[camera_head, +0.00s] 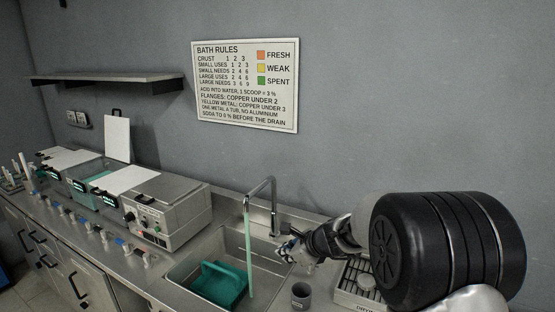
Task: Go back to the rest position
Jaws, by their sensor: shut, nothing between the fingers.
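My gripper (287,251) is at the end of my arm, beside the sink's faucet, above the right rim of the sink. Its fingers look small here and are shut with nothing visible between them. My arm comes in from the right, and its large black joint covers much of the right side of the view.
The faucet (272,195) stands behind the sink (185,268), which holds a teal object (219,284). A greenish vertical strip hangs below the spout. A grey cup (301,294) stands right of the sink. A control box (168,212), tanks and white panels line the counter leftward.

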